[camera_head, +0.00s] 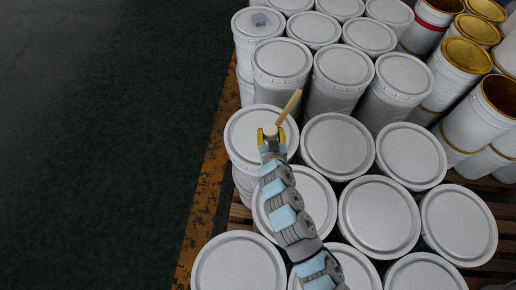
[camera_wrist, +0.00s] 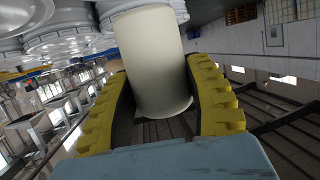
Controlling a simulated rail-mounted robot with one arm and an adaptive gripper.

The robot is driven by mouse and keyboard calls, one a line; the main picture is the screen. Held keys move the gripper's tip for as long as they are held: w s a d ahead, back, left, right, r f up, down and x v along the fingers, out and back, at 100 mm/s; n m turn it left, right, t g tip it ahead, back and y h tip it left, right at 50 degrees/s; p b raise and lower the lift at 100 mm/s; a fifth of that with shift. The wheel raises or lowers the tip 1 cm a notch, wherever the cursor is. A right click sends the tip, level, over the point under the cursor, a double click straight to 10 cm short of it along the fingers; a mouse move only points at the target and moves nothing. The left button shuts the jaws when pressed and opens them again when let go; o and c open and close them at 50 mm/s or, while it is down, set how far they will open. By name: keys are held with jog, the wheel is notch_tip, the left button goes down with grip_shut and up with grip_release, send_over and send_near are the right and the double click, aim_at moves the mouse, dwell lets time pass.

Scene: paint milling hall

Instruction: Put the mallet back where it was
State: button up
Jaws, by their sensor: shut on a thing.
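The mallet has a pale wooden handle (camera_head: 289,105) and a whitish cylindrical head. My gripper (camera_head: 271,136) is shut on the mallet's head, over a white bucket lid (camera_head: 245,136) at the left edge of the stack. The handle points up and to the right, toward the buckets behind. I cannot tell how far the mallet is above the lid.
Closed white buckets (camera_head: 379,216) stand close together on a wooden pallet (camera_head: 214,177). A small blue-grey object (camera_head: 259,20) lies on a bucket lid at the back left. Gold-topped buckets (camera_head: 467,55) stand at the back right. The dark green floor (camera_head: 95,145) at left is clear.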

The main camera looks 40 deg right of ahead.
jog(key=a+f, duration=0.1)
jog(key=w+a+f, duration=0.1)
jog(key=f, duration=0.1)
jog(key=w+a+f, duration=0.1)
jog(key=f, duration=0.1)
jog(key=shift+a+f, duration=0.25)
jog(key=shift+a, duration=0.1)
jog(key=shift+f, duration=1.5)
jog(key=shift+f+b, duration=0.15)
jog(key=shift+b, duration=0.25)
jog(key=o, duration=1.2)
jog(key=shift+a+r, duration=0.1)
jog(key=shift+r, duration=0.1)
jog(key=b+v, duration=0.1)
jog(key=v, duration=1.1)
jog(key=shift+f, duration=0.1)
